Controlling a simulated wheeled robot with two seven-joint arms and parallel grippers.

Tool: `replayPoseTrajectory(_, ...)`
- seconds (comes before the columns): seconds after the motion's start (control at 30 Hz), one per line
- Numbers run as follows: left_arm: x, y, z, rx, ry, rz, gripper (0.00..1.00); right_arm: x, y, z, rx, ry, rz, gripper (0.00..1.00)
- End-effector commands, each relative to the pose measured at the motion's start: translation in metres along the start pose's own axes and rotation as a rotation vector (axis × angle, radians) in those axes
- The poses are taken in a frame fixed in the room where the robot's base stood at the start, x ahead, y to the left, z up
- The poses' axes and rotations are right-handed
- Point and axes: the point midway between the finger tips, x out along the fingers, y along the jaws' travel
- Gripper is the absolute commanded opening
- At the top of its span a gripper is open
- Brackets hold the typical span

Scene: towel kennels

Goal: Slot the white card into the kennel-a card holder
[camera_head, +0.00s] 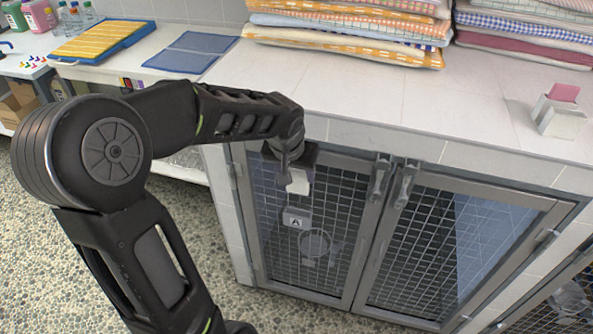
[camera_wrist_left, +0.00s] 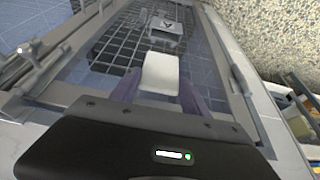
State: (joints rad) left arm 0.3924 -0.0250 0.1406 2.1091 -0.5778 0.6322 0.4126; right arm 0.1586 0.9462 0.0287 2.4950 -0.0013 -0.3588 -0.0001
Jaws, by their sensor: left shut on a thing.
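The white card (camera_head: 298,182) is in my left gripper (camera_head: 291,171), in front of the left mesh door of the kennels. It also shows in the left wrist view (camera_wrist_left: 161,73), held between the two fingers of my left gripper (camera_wrist_left: 158,92). The kennel-a card holder (camera_head: 297,218), marked with a black A, hangs on that door below the card. In the left wrist view the holder (camera_wrist_left: 165,30) lies beyond the card, with a gap between them. My right gripper is in neither view.
The left mesh door (camera_head: 342,205) and the right mesh door (camera_head: 425,250) are shut, with latches (camera_head: 381,178) between them. A small holder with a pink card (camera_head: 563,93) stands on the counter (camera_head: 450,95) at right. Folded towels (camera_head: 345,42) are stacked at the back. The floor is clear.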

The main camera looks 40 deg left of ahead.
Motion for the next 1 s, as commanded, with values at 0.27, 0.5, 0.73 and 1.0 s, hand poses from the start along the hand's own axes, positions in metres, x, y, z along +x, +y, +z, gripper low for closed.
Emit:
replayPoseTrajectory(0.27, 0.003, 0.000, 0.001, 0.001, 0.000, 0.000, 0.15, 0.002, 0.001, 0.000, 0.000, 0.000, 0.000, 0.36)
replayPoseTrajectory(0.5, 0.015, 0.000, 0.006, 0.002, 0.000, 0.000, 0.15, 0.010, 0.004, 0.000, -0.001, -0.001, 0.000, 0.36)
replayPoseTrajectory(0.73, 0.031, 0.000, 0.013, 0.002, -0.001, 0.000, 0.15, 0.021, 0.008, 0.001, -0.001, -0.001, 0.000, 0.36)
replayPoseTrajectory(1.0, 0.050, 0.000, 0.021, 0.002, 0.000, 0.001, 0.15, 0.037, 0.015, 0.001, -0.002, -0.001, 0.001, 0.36)
